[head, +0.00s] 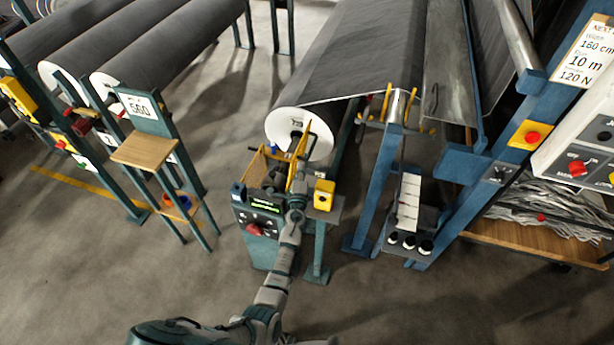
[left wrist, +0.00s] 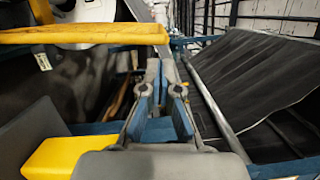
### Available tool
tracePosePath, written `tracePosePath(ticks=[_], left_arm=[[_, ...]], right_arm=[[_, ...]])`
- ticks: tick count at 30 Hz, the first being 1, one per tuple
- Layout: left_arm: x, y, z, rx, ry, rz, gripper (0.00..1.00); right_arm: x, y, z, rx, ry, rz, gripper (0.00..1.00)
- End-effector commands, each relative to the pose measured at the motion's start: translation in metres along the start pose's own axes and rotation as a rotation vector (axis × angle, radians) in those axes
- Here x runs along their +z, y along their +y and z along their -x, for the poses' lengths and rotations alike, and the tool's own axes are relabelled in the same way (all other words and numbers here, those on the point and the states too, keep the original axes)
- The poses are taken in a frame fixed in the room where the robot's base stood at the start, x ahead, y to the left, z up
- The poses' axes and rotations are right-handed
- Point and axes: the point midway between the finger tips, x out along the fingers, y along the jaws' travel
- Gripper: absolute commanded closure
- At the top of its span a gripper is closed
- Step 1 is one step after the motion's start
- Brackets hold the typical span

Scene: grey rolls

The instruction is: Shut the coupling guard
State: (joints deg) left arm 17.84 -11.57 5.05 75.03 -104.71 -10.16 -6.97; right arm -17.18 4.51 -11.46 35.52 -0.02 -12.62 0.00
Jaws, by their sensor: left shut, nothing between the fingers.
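The yellow coupling guard (head: 299,158) stands up at the end of the grey roll, above the control stand, in the head view. In the left wrist view it appears to be the yellow bar (left wrist: 85,35) crossing the upper left. My left gripper (head: 297,188) is at the guard's lower end in the head view; contact cannot be told. In the left wrist view its fingers (left wrist: 163,82) are shut and empty, just below and right of the bar's end. The coupling under the guard is mostly hidden. My right gripper is not in view.
The control stand (head: 258,222) has a green display and red knob. A yellow box (head: 324,194) sits just right of my gripper. A blue post (head: 382,190) stands further right. A wooden-topped stand (head: 143,150) is at left. The floor (head: 90,260) at lower left is clear.

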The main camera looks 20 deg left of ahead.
Motion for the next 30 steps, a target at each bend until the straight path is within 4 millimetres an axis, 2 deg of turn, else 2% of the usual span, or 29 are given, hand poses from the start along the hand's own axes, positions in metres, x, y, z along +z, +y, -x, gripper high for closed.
tracePosePath(ticks=[6,19,30], left_arm=[[0.014,-0.001,-0.004,0.0,0.001,0.0,1.0],[0.016,-0.001,-0.005,0.001,0.001,0.006,1.0],[0.026,-0.003,-0.018,0.02,-0.002,0.084,1.0]], right_arm=[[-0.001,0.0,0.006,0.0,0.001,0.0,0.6],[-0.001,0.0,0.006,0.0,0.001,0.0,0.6],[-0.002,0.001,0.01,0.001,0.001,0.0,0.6]])
